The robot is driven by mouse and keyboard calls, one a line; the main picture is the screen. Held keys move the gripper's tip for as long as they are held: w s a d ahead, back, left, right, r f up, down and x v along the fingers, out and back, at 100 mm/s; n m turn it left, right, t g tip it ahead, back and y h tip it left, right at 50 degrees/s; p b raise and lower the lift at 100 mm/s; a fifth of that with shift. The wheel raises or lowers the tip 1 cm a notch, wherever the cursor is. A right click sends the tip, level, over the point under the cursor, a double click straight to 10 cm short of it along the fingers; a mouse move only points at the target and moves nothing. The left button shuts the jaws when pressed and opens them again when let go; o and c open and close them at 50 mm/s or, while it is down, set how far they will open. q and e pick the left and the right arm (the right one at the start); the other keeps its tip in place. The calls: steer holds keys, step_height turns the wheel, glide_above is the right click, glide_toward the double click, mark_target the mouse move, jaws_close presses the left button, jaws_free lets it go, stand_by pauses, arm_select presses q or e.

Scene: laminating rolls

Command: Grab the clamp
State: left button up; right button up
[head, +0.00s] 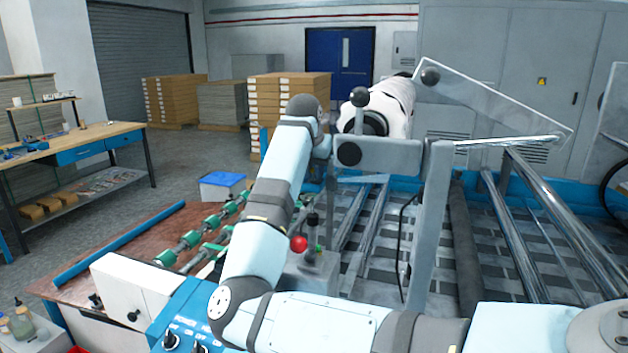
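A grey bracket (385,157) with black ball knobs sits at the near end of a white roll (397,104), right of the picture's middle. It looks like the clamp, but I cannot be sure. My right arm comes in from the lower right, bends at the lower middle and rises to the bracket's left side. My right gripper (322,146) is at the end of this arm, close to the bracket's left end. The wrist hides most of it, so its fingers and any contact are unclear. My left gripper is out of view.
A slanted clear guard (490,100) and a grey upright post (430,225) stand right of the bracket. Metal rollers (540,215) run at the right. A red-knobbed lever (299,243) stands beside my forearm. A workbench (85,140) is far left.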

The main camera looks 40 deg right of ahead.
jaws_close()
steer(key=shift+r, duration=0.15)
